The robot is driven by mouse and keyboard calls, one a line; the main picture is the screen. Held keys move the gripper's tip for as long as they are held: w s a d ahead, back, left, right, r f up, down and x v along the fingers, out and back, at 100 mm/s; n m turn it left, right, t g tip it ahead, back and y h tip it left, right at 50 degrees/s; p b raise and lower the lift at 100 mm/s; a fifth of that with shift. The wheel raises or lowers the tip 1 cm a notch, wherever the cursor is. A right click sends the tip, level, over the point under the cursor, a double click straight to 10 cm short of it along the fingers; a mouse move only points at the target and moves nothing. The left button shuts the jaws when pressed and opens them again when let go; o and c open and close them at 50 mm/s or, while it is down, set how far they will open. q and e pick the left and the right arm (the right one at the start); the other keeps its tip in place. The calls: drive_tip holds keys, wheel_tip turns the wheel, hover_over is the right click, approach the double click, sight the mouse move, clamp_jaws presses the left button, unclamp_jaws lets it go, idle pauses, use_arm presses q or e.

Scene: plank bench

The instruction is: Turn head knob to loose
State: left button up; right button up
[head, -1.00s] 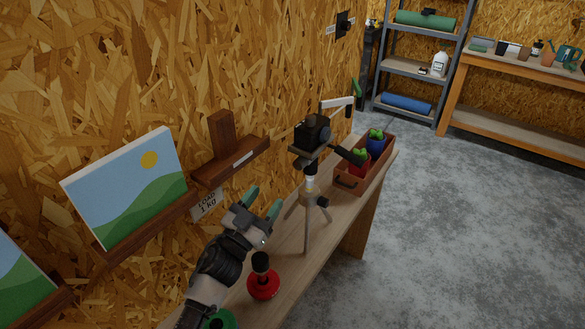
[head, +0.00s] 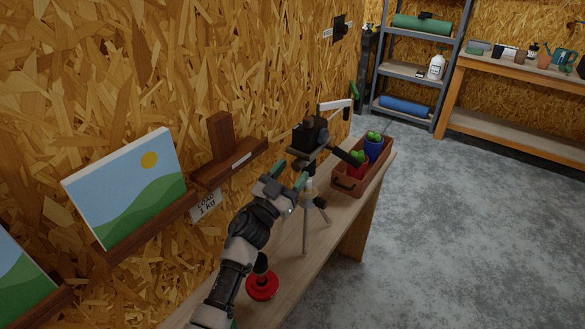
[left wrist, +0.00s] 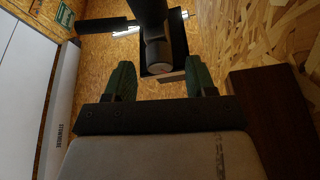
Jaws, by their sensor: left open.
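A black camera (head: 310,133) sits on a small tripod (head: 306,225) on the plank bench. A dark handle (head: 348,157) sticks out from the tripod head to the right. My left gripper (head: 289,174) is open, its green fingertips close beside the tripod head on the near left side. In the left wrist view, the fingertips (left wrist: 160,80) stand apart, and a dark round-ended part (left wrist: 157,48) of the tripod head shows between and beyond them. I cannot tell whether it is the head knob, or how the knob is set. My right gripper is not in view.
A red-based object (head: 262,286) stands on the bench (head: 290,290) beside my left arm. A brown crate (head: 352,190) with red and blue items stands behind the tripod. A wooden wall shelf (head: 230,167) and a landscape picture (head: 125,185) are at left.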

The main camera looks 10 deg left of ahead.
use_arm(q)
drive_tip(key=shift+w+d+r, duration=0.15)
drive_tip(key=shift+w, duration=0.15)
drive_tip(key=c, duration=0.9)
drive_tip(key=n+y+p, duration=0.1)
drive_tip(key=n, duration=0.1)
drive_tip(key=n+p, duration=0.1)
drive_tip(key=n, duration=0.1)
drive_tip(key=shift+d+r+t+y, duration=0.1)
drive_tip(key=shift+r+t+y, duration=0.1)
drive_tip(key=shift+t+y, duration=0.15)
drive_tip(key=shift+c, duration=0.2)
drive_tip(key=n+y, duration=0.1)
drive_tip(key=n, duration=0.1)
drive_tip(key=n+y+p, duration=0.1)
drive_tip(key=n, duration=0.1)
drive_tip(key=shift+f+y, duration=0.15)
drive_tip(key=shift+y, duration=0.1)
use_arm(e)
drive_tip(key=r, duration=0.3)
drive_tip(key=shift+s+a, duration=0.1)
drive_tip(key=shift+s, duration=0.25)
use_arm(q)
drive_tip(key=o, duration=0.9)
drive_tip(key=shift+o, duration=0.2)
